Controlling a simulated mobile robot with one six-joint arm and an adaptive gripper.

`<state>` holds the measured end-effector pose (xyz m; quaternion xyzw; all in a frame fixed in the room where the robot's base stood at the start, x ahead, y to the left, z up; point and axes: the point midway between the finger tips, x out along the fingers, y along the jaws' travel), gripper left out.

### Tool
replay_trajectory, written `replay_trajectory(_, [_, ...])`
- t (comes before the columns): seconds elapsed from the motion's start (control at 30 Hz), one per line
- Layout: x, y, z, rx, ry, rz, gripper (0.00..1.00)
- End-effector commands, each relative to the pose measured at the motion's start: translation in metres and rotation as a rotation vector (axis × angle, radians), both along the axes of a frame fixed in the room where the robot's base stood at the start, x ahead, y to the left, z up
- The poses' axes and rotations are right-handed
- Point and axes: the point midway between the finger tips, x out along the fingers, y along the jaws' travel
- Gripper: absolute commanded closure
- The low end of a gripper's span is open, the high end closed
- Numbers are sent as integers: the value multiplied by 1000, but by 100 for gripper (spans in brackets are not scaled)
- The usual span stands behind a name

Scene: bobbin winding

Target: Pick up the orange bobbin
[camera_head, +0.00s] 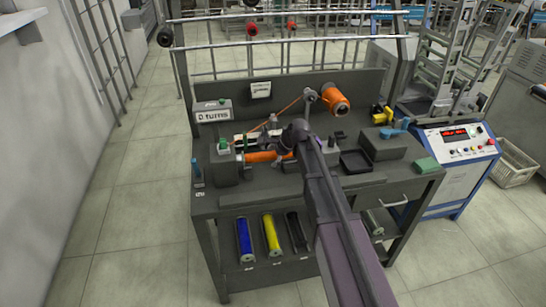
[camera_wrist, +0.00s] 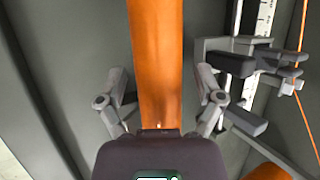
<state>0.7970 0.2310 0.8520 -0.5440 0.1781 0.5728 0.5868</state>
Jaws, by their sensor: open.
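The orange bobbin (camera_head: 262,157) lies sideways in the winding machine on the dark bench, left of my gripper in the head view. In the wrist view, a long orange cylinder (camera_wrist: 157,55), apparently this bobbin, runs from the top edge down between my fingers. My gripper (camera_wrist: 163,95) is open, with one finger on each side of it and a visible gap on both sides. My gripper (camera_head: 295,138) also shows over the bobbin's right end in the head view and hides part of it. How far the fingertips reach down beside it is unclear.
A larger orange thread spool (camera_head: 335,100) sits at the back, with an orange thread leading left. Guide brackets (camera_wrist: 245,62) stand right of the fingers. A black tray (camera_head: 356,161) lies to the right. Blue (camera_head: 244,240) and yellow (camera_head: 271,235) bobbins are on the lower shelf.

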Motion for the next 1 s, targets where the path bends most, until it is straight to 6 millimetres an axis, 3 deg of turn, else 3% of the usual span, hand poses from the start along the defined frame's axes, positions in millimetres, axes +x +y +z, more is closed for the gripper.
replay_trajectory(0.3, [0,0,0,0,0,0,14])
replay_trajectory(0.37, [0,0,0,0,0,0,29])
replay_trajectory(0.6, [0,0,0,0,0,0,100])
replay_trajectory(1.0, [0,0,1,0,0,0,100])
